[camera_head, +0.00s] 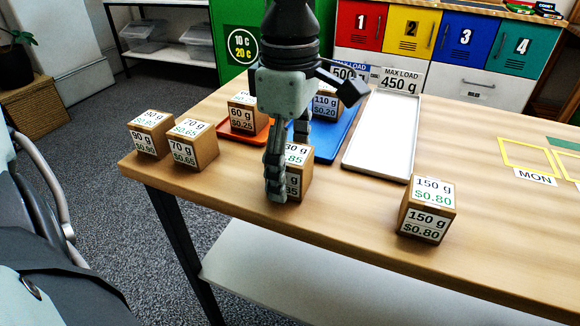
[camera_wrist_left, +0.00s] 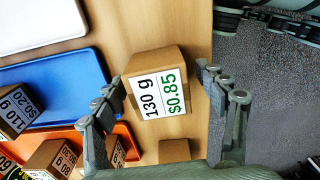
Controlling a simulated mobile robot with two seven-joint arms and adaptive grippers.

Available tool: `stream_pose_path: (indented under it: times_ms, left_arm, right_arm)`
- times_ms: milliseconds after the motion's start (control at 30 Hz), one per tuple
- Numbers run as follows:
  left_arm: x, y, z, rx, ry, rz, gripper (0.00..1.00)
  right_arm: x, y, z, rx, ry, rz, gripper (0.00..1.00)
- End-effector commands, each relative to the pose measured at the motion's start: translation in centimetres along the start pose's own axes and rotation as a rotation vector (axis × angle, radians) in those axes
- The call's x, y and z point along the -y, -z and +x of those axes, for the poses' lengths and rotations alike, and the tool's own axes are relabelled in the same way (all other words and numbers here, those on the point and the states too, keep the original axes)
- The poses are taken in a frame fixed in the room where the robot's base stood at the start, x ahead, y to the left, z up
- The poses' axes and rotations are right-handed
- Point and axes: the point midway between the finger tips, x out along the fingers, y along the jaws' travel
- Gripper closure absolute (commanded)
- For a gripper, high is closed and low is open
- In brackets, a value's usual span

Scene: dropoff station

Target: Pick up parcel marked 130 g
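The parcel marked 130 g (camera_head: 298,180) is a brown cube on the table near its front edge, partly hidden by my left gripper (camera_head: 288,167) in the head view. There my left gripper (camera_wrist_left: 168,100) is open, with one finger on each side of the parcel. Gaps show between the fingers and the parcel in that view, and I see no grip on it. My right gripper is not in view.
A blue tray (camera_head: 336,144) holds a 110 g parcel (camera_head: 325,106); an orange tray (camera_head: 226,133) holds a 60 g parcel (camera_head: 242,118). A white tray (camera_head: 383,137) is empty. Parcels of 70 g (camera_head: 192,146) and 150 g (camera_head: 427,209) stand left and right. Table between 130 g and 150 g is clear.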

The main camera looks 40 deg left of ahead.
Motion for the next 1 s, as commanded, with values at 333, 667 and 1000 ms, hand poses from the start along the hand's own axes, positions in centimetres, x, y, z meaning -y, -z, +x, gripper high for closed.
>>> stream_pose_path:
  times_ms: [333, 667, 1000]
  left_arm:
    - [0.0, 0.0, -0.1, 0.0, 0.0, 0.0, 0.71]
    - [0.0, 0.0, -0.1, 0.0, -0.001, 0.0, 0.85]
    - [-0.2, -0.1, -3.2, 0.001, -0.007, -0.001, 0.85]
  right_arm:
    - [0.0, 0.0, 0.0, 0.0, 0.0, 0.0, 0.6]
    - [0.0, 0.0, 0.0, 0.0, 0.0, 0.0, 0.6]
    - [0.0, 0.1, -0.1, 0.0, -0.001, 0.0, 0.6]
